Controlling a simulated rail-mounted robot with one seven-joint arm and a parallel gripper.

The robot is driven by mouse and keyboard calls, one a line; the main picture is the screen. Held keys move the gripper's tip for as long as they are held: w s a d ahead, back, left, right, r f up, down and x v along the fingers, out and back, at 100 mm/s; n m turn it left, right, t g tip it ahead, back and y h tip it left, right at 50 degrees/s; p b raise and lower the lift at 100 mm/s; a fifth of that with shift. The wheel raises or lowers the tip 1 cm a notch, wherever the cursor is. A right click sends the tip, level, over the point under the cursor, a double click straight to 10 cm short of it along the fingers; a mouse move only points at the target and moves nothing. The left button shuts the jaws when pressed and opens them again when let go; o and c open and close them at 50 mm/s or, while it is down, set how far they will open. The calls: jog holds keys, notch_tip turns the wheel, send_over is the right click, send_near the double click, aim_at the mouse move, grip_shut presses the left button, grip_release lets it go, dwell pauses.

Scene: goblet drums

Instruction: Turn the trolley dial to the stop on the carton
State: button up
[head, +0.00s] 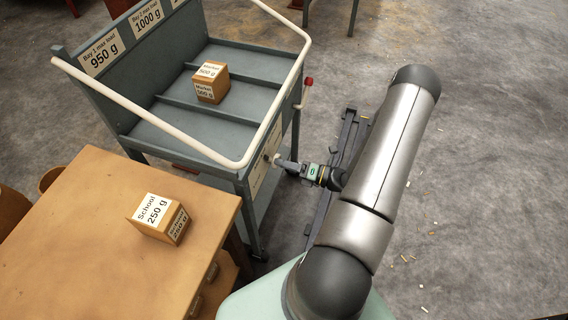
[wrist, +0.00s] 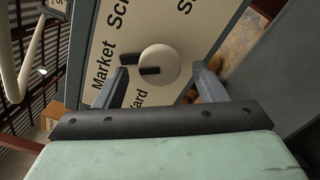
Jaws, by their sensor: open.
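The trolley dial (wrist: 158,66) is a round cream knob with a dark bar on its lower left, on a pale panel (wrist: 110,25) of the trolley (head: 195,155). Lettering around it reads "Market", "Yard" partly hidden, and cut-off words starting "Sc" and "S". The bar lies on the Market/Yard side; its exact stop is unclear. My gripper (wrist: 163,72) is open, one finger on each side of the dial; contact cannot be told. In the head view my gripper (head: 282,162) is at the trolley's end panel. A "Market 500 g" carton (head: 207,90) sits in the trolley's middle bay.
A "School 250 g" carton (head: 156,220) stands on the wooden table (head: 80,230) at the lower left. A cream handrail (head: 130,108) runs around the trolley top, above the panel. A red-knobbed lever (head: 308,82) sticks out nearby. The floor to the right is mostly open.

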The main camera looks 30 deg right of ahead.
jog(key=v, duration=1.6)
jog(key=shift+s+d+b, duration=0.15)
jog(key=shift+s+b, duration=0.15)
jog(key=shift+s, duration=0.05)
